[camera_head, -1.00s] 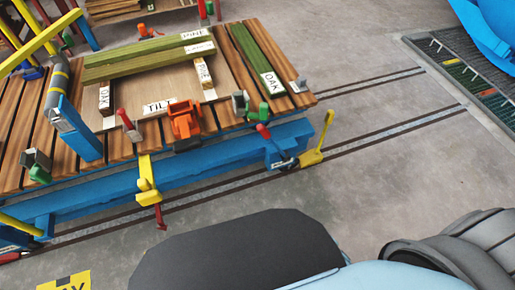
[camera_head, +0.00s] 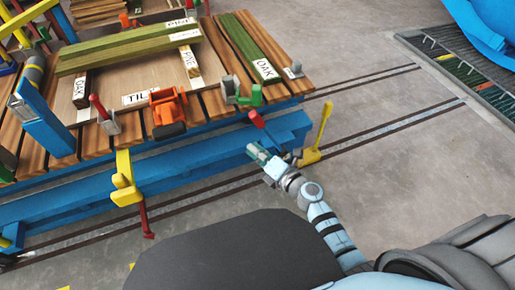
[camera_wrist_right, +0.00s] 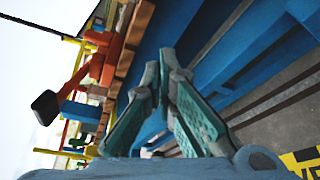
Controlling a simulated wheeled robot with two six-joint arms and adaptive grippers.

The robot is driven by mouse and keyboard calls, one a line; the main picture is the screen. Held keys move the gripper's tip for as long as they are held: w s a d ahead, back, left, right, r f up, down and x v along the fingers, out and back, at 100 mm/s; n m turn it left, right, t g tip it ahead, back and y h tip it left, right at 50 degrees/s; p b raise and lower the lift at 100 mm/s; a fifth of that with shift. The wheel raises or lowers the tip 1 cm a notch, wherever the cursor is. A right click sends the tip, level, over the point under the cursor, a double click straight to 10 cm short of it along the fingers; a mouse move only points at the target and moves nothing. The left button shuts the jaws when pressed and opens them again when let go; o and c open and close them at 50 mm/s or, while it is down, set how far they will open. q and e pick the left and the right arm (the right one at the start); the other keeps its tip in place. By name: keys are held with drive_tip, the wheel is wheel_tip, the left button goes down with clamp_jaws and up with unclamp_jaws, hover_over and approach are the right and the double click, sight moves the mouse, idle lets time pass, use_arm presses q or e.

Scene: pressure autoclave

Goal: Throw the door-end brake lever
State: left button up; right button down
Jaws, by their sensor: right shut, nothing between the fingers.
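A lever with a red grip (camera_head: 257,119) sticks up from the blue frame at the right end of the slatted cart. A yellow upright lever (camera_head: 322,124) stands just right of it on a yellow foot by the rail. I cannot tell for sure which one is the door-end brake lever. My right gripper (camera_head: 256,152) is shut and empty, just below the red grip and in front of the blue frame; contact cannot be made out. In the right wrist view its fingers (camera_wrist_right: 162,72) meet at the tips against the blue frame. My left gripper is out of view.
The cart's wooden deck (camera_head: 215,130) carries green boards, labelled wood blocks and an orange clamp (camera_head: 168,110). A yellow bracket (camera_head: 124,180) with a red handle hangs on the cart's near side. Floor rails (camera_head: 400,121) run right across clear floor. A blue vessel stands at top right.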

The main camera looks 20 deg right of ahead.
drive_tip(key=b+x, duration=0.3)
drive_tip(key=x, duration=0.5)
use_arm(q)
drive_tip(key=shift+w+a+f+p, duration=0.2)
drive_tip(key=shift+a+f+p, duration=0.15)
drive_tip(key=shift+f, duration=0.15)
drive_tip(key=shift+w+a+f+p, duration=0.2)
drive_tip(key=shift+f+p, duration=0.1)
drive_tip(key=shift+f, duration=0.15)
use_arm(e)
drive_tip(key=d, duration=0.1)
drive_tip(key=d+r, duration=0.1)
drive_tip(key=d, duration=0.1)
drive_tip(key=shift+s+d+r, duration=0.25)
drive_tip(key=shift+d+r, duration=0.1)
drive_tip(key=shift+d, duration=0.05)
drive_tip(key=shift+d, duration=0.1)
